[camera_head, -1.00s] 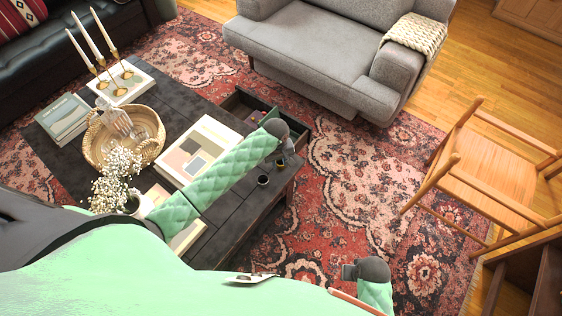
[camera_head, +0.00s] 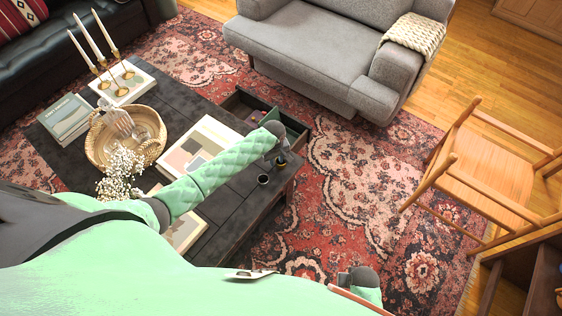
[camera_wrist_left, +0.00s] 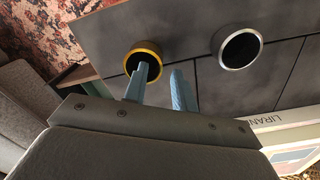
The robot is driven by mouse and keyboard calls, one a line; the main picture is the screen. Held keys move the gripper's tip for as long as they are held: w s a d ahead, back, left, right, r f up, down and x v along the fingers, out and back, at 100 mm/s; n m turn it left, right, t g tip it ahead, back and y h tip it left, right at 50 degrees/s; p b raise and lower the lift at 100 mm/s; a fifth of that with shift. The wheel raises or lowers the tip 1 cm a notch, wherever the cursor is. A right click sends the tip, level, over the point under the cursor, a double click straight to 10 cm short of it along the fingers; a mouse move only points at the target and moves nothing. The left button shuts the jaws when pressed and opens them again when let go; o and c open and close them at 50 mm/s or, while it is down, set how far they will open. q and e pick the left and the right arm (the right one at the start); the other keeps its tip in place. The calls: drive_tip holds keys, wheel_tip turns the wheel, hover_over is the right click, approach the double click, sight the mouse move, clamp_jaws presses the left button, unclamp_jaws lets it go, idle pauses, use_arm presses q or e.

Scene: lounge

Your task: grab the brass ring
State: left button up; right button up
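The brass ring (camera_wrist_left: 152,46) stands on the dark coffee table, a short yellow-gold ring with a dark inside. In the head view it is mostly hidden by my left gripper (camera_head: 281,159). In the left wrist view my left gripper (camera_wrist_left: 161,70) is open, with two blue-grey fingers apart. One finger overlaps the ring's lower opening; the other is to its right. I cannot tell whether the first finger is inside or above the ring. Nothing is held. My right gripper (camera_head: 345,278) is low at the right, away from the table; its fingers are not clear.
A silver-rimmed ring (camera_wrist_left: 240,47) stands beside the brass one. The coffee table (camera_head: 232,208) also carries a book (camera_head: 205,146), a wicker basket (camera_head: 96,150) and candlesticks. An open drawer (camera_head: 242,103) juts out beyond the gripper. A wooden chair (camera_head: 490,172) is at the right.

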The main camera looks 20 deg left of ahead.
use_arm(q)
drive_tip(key=shift+f, duration=0.5)
clamp_jaws()
drive_tip(key=shift+r, duration=0.1)
